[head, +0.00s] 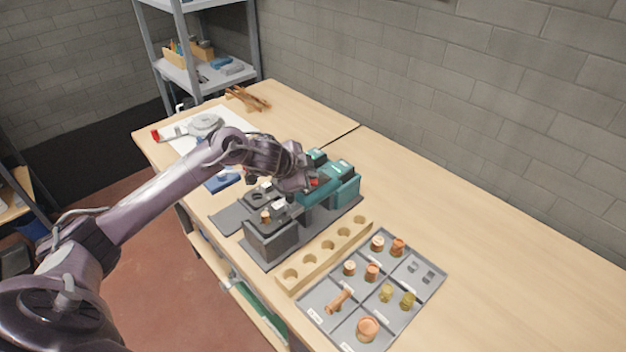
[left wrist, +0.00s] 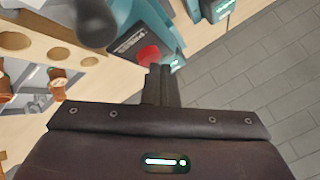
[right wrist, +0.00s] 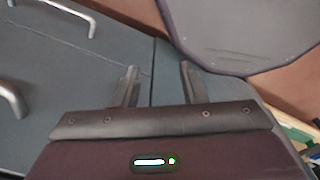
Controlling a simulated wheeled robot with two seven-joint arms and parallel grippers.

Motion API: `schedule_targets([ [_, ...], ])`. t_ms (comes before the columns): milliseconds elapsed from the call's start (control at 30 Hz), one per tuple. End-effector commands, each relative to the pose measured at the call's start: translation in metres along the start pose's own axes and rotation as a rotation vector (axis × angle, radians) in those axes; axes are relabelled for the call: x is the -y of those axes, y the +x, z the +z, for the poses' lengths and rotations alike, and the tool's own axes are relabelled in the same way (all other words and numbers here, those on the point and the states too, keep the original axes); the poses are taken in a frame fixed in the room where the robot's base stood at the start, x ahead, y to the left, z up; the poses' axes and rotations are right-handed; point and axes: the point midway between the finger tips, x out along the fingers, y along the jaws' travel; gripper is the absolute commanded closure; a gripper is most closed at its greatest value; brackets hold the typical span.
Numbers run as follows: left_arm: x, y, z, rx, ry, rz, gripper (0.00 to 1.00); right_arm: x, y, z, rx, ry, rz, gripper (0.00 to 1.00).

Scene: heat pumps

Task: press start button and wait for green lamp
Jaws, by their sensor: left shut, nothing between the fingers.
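A teal machine (head: 343,188) stands on a dark base plate on the workbench. A round red button (left wrist: 149,56) sits on its dark labelled panel, and some red also shows beside my left gripper in the head view (head: 314,183). My left gripper (left wrist: 160,72) is shut and empty, with its fingertips right beside the button; I cannot tell if they touch it. A small green-lit strip (left wrist: 177,64) shows just past the fingertips. No separate round lamp can be made out. My right gripper (right wrist: 158,72) is open and empty, away from the bench top.
A wooden block with holes (head: 327,255) lies in front of the machine. A grey compartment tray (head: 418,302) holds several copper and brass fittings. A shelf rack (head: 205,80) stands at the back left. The right part of the bench is clear.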

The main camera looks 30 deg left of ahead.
Motion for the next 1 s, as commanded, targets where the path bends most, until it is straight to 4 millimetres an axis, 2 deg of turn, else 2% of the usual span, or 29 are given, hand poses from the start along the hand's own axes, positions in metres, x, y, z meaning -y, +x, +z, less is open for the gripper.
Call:
schedule_targets([
  [767,-0.004,0.005,0.004,0.002,0.0,0.002,1.0,0.0,0.003,0.0,0.0,0.0,0.0,0.61],
  [1000,0.001,-0.002,-0.001,0.002,0.0,0.002,1.0,-0.001,-0.007,-0.001,0.0,0.0,0.0,0.61],
])
